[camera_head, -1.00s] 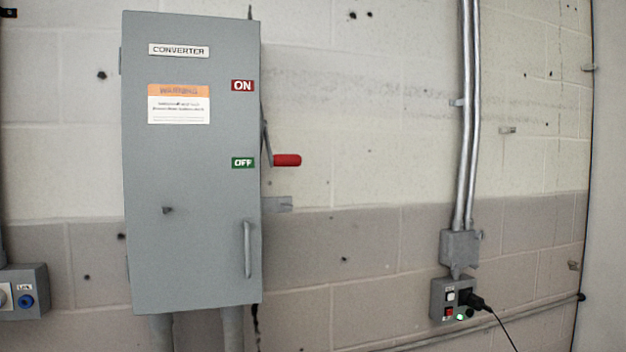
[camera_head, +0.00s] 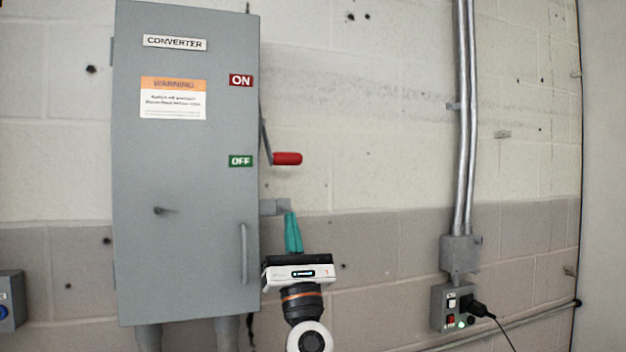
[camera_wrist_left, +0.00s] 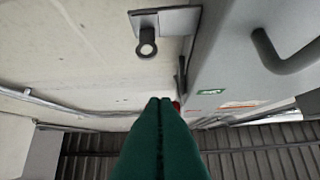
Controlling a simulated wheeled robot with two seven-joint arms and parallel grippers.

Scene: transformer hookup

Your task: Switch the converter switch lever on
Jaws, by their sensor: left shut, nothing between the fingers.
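The grey converter box (camera_head: 185,240) hangs on the wall at the left of the head view. Its switch lever has a red handle (camera_head: 287,158) on the box's right side, level with the green OFF label (camera_head: 240,161) and below the red ON label (camera_head: 241,81). My left gripper (camera_head: 292,216), with teal fingers, points up below the red handle, apart from it, shut and empty. In the left wrist view the shut fingers (camera_wrist_left: 160,102) hide most of the red handle (camera_wrist_left: 176,105). My right gripper is not in view.
A door handle (camera_head: 244,253) is on the box front. An outlet box (camera_head: 452,304) with a plugged cord is at right.

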